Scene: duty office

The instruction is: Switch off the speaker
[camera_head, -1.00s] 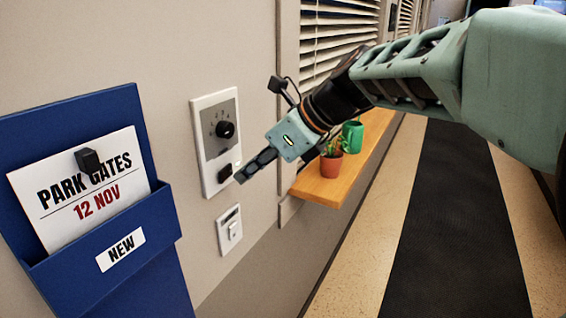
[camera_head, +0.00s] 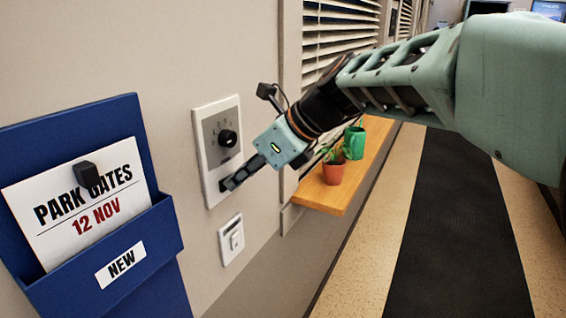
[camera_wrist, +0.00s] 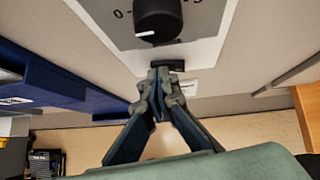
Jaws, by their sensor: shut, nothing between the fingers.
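The speaker control (camera_head: 208,125) is a white wall plate with a grey face, a black round knob (camera_head: 227,138) above and a small dark switch below. My gripper (camera_head: 228,185) is shut and empty, its fingertips at the dark switch low on the plate and mostly covering it in the head view. In the wrist view, the knob (camera_wrist: 158,20) shows with scale marks around it, and the dark switch (camera_wrist: 168,66) lies just beyond the shut fingertips (camera_wrist: 160,75). I cannot tell whether they touch it.
A second white switch plate (camera_head: 231,239) is on the wall below. A blue holder (camera_head: 155,235) with a "PARK GATES" card (camera_head: 75,215) is at the left. A wooden shelf (camera_head: 320,196) with a potted plant (camera_head: 333,172) and green can (camera_head: 355,142) is at the right.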

